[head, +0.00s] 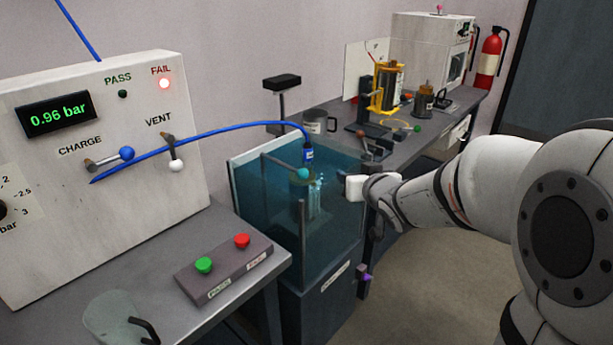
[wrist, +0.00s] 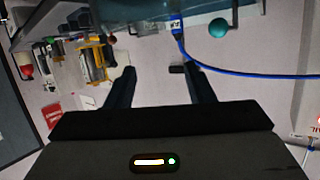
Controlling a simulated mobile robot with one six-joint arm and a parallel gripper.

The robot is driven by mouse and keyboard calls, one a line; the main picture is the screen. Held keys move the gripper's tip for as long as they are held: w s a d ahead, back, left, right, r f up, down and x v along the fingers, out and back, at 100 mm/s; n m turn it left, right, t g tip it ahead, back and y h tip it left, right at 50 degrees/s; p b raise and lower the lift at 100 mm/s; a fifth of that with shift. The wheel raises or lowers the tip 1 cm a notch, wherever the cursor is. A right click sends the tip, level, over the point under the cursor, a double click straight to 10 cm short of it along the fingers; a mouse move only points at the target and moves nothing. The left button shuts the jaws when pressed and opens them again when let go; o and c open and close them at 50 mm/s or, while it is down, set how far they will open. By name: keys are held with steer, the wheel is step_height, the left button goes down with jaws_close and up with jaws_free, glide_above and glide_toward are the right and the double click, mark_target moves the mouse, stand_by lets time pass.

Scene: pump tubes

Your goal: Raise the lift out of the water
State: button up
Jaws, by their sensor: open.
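The water tank (head: 330,255) stands between the two benches, with blue-tinted water in it. A thin rod with a teal ball (head: 303,174), seemingly the lift handle, reaches over the tank; the ball also shows in the wrist view (wrist: 219,28). A part (head: 313,205) hangs in the water below a blue connector (head: 308,153), with pale bubbles beside it. The blue tube (head: 225,133) runs to this connector. My gripper (wrist: 161,68) is open, with nothing between its fingers. In the head view, its end is at the tank's right edge, apart from the teal ball.
The test panel (head: 105,215) reads 0.96 bar with its FAIL lamp lit. A box with green and red buttons (head: 225,268) and a clear jug (head: 118,318) are on the near bench. The back bench holds a yellow fixture (head: 386,90). Open floor (head: 430,260) lies right of the tank.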

mark_target(306, 178)
steer(key=a+f+n+y+b, duration=0.1)
steer(key=a+y, duration=0.1)
steer(key=w+a+f+n+y+b, duration=0.1)
steer(key=a+f+y+b, duration=0.1)
steer(key=a, duration=0.1)
steer(key=w+a+f+y+b, duration=0.1)
steer(key=a+f+y, duration=0.1)
steer(key=y, duration=0.1)
steer(key=shift+w+a+f+n+b, duration=0.1)
steer(key=shift+a+f+n+b, duration=0.1)
steer(key=shift+n+b, duration=0.2)
steer(key=shift+w+a, duration=0.15)
steer(key=shift+a, duration=0.1)
steer(key=x, duration=0.3)
steer(key=b+x, duration=0.1)
steer(key=x, duration=0.3)
steer(key=shift+w+r, duration=0.1)
steer(key=shift+r, duration=0.1)
jaws_close()
